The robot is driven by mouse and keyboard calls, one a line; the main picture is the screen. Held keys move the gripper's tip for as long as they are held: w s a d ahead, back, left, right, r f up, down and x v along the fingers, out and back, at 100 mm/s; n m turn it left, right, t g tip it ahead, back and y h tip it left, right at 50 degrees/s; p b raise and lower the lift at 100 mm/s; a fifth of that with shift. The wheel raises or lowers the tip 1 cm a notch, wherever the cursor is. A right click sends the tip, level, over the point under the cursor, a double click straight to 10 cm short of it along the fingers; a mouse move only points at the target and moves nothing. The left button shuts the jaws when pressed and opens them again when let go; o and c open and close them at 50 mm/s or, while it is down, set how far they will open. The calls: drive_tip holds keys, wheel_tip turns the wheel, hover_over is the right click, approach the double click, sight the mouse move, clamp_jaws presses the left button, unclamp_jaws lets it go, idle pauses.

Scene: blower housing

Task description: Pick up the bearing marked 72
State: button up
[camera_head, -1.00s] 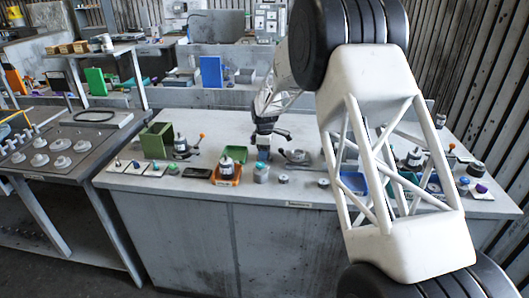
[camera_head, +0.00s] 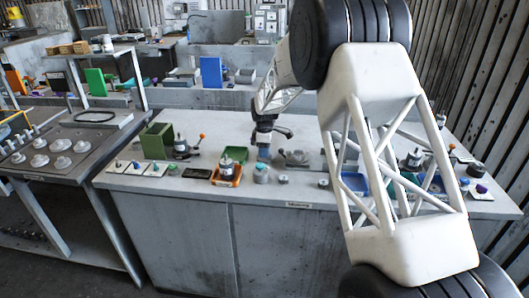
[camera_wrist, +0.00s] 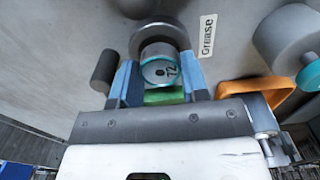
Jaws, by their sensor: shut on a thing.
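The bearing marked 72 (camera_wrist: 160,70) is a short grey cylinder with a teal rim, its number facing the wrist camera. My gripper (camera_wrist: 160,84) is shut on it, with one blue finger on each side. In the head view my gripper (camera_head: 264,150) is low over the middle of the bench, just behind a grey, teal-topped part (camera_head: 261,177). The held bearing cannot be made out clearly there. Behind the bearing in the wrist view is a wider dark grey round part (camera_wrist: 158,33); whether they touch I cannot tell.
An orange tray (camera_head: 227,182) with a part in it stands left of my gripper; it also shows in the wrist view (camera_wrist: 268,84). A larger grey cylinder (camera_wrist: 290,38) is nearby. A green bin (camera_head: 157,141) stands further left. A blue tray (camera_head: 354,182) lies to the right, partly behind my arm.

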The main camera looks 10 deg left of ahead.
drive_tip(key=shift+r, duration=2.45)
